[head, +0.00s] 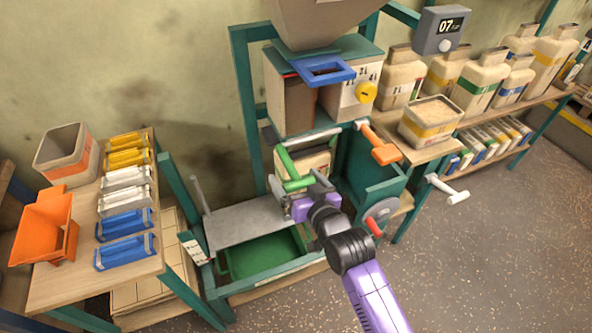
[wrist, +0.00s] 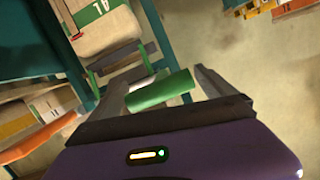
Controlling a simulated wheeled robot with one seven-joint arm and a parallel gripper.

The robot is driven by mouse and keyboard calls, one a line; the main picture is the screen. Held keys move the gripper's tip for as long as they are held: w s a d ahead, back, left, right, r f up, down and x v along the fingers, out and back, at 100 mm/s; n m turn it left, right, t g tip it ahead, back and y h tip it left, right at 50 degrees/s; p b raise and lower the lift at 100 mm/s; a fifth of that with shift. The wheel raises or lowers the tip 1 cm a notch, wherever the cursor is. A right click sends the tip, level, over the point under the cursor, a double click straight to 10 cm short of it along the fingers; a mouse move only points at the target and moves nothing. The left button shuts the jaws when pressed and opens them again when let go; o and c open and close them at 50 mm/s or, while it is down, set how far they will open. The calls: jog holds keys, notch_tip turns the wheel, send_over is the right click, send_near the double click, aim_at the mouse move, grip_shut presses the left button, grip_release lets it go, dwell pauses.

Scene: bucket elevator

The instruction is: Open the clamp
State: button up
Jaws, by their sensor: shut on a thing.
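The clamp shows as a green handle (head: 291,166) on the teal frame, in front of a cream container (head: 316,162) in the middle of the head view. My gripper (head: 312,186) reaches it from the lower right and is shut on the green handle. In the wrist view the green grip (wrist: 160,91) lies crosswise between the two dark fingers of my gripper (wrist: 155,98). A dark bar of the clamp (wrist: 118,56) lies across the cream container beyond it. How the clamp's pivot sits is partly hidden behind my gripper.
An orange-handled lever (head: 385,154) and a white-handled crank (head: 448,189) stick out to the right. A hopper with a blue frame (head: 324,70) stands above. A grey plate (head: 242,223) and green tray (head: 268,262) lie lower left. A table (head: 87,277) with coloured packs stands left.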

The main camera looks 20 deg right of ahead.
jog(key=shift+a+r+g+p, duration=0.15)
jog(key=shift+r+g+p, duration=0.15)
jog(key=shift+r+p, duration=0.75)
jog(key=shift+p, duration=0.05)
jog(key=shift+w+r+p, duration=0.25)
jog(key=shift+r+p, duration=0.4)
jog(key=shift+r, duration=0.35)
jog(key=shift+w+r+p, duration=0.35)
jog(key=shift+r+p, duration=0.1)
jog(key=shift+r, duration=0.45)
